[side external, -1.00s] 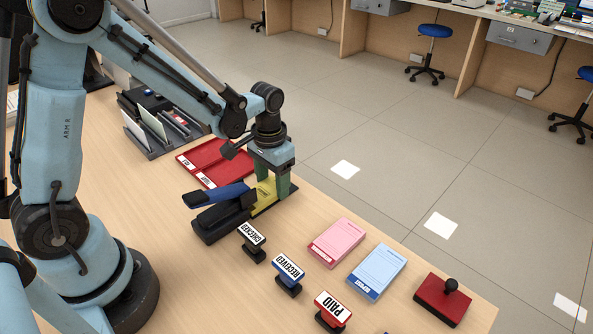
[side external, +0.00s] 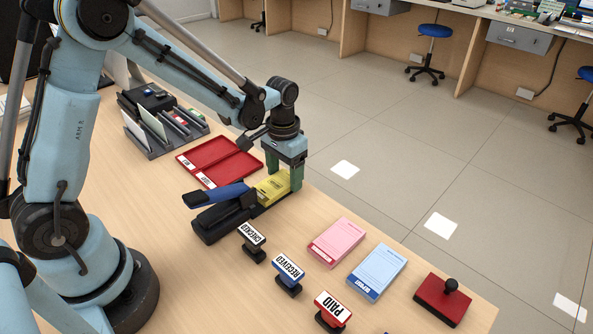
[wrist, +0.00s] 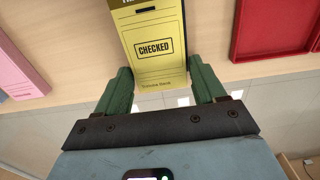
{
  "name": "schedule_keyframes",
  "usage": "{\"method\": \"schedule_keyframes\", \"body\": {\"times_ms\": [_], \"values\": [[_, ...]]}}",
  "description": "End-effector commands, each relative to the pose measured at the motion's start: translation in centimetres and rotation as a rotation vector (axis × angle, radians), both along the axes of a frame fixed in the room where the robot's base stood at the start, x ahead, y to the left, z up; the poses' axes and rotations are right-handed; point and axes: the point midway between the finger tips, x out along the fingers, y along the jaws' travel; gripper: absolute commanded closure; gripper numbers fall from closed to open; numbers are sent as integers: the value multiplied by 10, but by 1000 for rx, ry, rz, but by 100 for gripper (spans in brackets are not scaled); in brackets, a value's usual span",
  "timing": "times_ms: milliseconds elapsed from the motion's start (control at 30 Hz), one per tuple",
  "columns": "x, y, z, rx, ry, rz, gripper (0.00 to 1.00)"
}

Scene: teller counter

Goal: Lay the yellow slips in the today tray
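A yellow slip or small stack of slips (side external: 273,187) lies flat at the right end of a black stapler-like device (side external: 222,218) with a blue handle. In the wrist view the yellow slip (wrist: 158,72) bears a "CHECKED" mark. My gripper (side external: 284,182) is at the slip's outer end. Its green fingers are apart, one on each side of the slip's end, with small gaps showing in the wrist view (wrist: 161,78). Two red trays (side external: 237,169) lie side by side behind the device; they look empty. Their small labels are too small to read.
Stamps marked "CHECKED" (side external: 252,242), "RECEIVED" (side external: 289,273) and "PAID" (side external: 333,311) stand in front. A grey organiser (side external: 163,125) stands behind.

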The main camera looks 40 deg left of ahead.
Motion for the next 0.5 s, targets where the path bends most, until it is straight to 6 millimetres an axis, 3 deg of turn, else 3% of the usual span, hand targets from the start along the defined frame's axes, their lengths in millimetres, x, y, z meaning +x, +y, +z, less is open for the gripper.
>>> {"method": "schedule_keyframes", "body": {"times_ms": [33,133,500], "values": [[0,0,0,0,0,0,22],[0,0,0,0,0,0,9],[0,0,5,0,0,0,9]]}}
